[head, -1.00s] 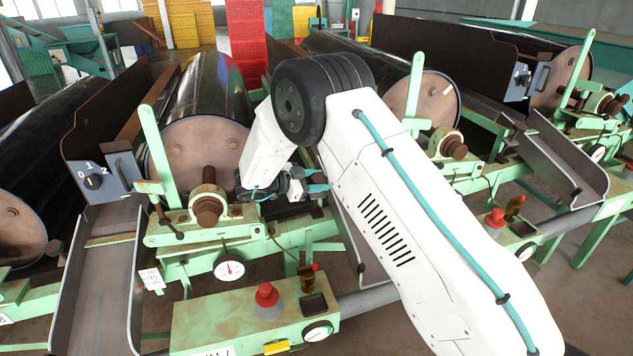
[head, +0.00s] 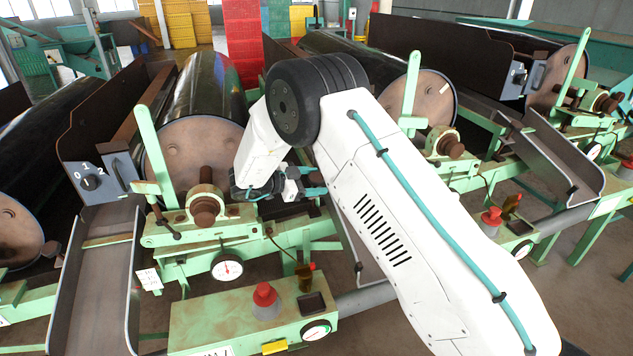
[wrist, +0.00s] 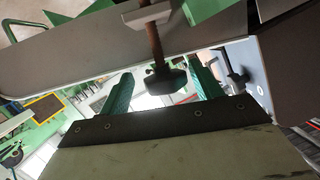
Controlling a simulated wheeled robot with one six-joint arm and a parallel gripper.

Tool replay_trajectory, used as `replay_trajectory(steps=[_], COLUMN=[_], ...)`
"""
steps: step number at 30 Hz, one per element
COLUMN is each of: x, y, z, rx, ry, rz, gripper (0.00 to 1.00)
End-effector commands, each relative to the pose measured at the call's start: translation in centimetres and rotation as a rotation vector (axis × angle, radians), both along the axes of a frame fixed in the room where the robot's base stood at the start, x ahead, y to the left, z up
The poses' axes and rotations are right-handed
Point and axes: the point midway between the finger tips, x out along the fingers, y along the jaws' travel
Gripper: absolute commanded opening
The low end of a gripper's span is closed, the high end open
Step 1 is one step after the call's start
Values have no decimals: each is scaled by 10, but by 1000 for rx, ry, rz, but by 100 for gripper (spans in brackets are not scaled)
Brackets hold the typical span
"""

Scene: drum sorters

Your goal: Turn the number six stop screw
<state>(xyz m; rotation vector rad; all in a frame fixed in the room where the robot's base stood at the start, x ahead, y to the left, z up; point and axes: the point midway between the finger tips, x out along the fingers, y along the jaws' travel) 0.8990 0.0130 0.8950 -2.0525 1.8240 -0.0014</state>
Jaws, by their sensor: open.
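A screw with a rusty shank and a dark knob (wrist: 166,80) shows in the wrist view, between the two teal fingers of my gripper. It passes through a bracket above the knob. I cannot tell whether the fingers touch the knob, and no number six is readable on it. In the head view my gripper (head: 316,182) is open, with its teal fingers apart and pointing right, beside the nearest drum's bearing. I cannot make out the screw there.
The nearest drum (head: 205,125) stands left of my gripper, with a green lever (head: 155,150) in front. A green control box (head: 245,320) with a red button (head: 265,294) is below. A sloping metal chute (head: 90,280) lies at the left. Another drum (head: 432,100) is behind my arm.

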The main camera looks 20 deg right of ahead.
Motion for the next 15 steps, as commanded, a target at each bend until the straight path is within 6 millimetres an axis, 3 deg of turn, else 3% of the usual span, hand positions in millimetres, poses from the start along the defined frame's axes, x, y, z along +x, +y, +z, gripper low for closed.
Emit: replay_trajectory(steps=[9, 15], x=[-8, -12], y=[49, 64], z=[13, 17], rx=[1, -1], ry=[0, 2], rz=[-2, -5], gripper=[64, 64])
